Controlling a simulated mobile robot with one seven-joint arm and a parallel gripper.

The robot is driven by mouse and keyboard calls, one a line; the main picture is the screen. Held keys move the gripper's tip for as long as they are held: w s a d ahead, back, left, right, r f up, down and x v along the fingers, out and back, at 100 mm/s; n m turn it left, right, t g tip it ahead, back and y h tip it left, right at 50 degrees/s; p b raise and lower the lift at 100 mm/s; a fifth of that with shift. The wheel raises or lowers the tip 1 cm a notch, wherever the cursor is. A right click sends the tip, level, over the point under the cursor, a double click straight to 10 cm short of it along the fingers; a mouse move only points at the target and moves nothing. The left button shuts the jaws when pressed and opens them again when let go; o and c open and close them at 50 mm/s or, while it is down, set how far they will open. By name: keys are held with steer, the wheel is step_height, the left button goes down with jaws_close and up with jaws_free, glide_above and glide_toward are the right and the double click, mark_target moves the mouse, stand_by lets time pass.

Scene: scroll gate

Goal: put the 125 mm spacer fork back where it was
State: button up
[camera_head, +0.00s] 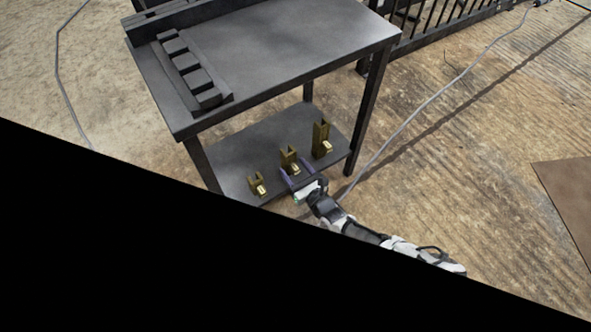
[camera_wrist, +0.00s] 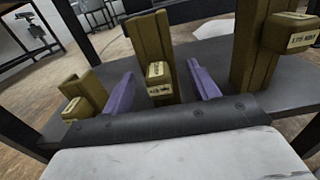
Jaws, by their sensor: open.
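Three brass-coloured spacer forks of different heights stand upright in a row on the lower shelf (camera_head: 235,155). The middle-height fork (camera_head: 289,158) stands between the short fork (camera_head: 257,184) and the tall fork (camera_head: 321,138). In the wrist view the middle fork (camera_wrist: 152,42) has a front label too blurred to read surely; I take it for the 125 mm one. My gripper (camera_head: 298,174) is open at the shelf's front. Its purple fingers lie on either side of the middle fork, apart from it as far as I can see. The fork's lower part is hidden behind my gripper.
The dark table top (camera_head: 290,45) is above the shelf and holds a slotted rack (camera_head: 187,72). A table leg (camera_head: 368,110) stands right of the forks. A grey cable (camera_head: 420,115) crosses the floor. In the wrist view the tall fork (camera_wrist: 255,45) is close beside the right finger.

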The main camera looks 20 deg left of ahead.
steer(key=shift+r+p, duration=0.25)
steer(key=shift+p, duration=0.05)
steer(key=b+v, duration=0.3)
steer(key=v, duration=0.9)
steer(key=shift+b, duration=0.3)
steer(key=shift+s+f, duration=0.1)
steer(key=shift+s, duration=0.05)
